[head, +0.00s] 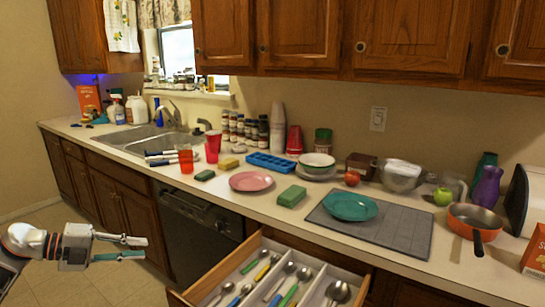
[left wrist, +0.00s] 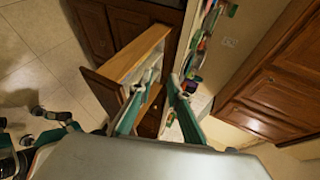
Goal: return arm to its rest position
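My left gripper (head: 142,248) is at the lower left of the head view, over the floor in front of the dark dishwasher. Its two teal-padded fingers are apart, with nothing between them. It is clear of the counter and left of the open drawer. In the left wrist view the same fingers (left wrist: 163,78) point toward the drawer and counter, with a gap between them. My right gripper is not in the head view. Dark and teal parts at the left edge of the left wrist view look like mine, but their finger state is unclear.
An open drawer (head: 205,289) with several utensils juts out at the bottom centre. The counter holds a pink plate (head: 251,181), a teal plate (head: 350,206) on a grey mat (head: 405,237), and an orange pan (head: 474,218). The tiled floor (head: 125,285) is free around the left gripper.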

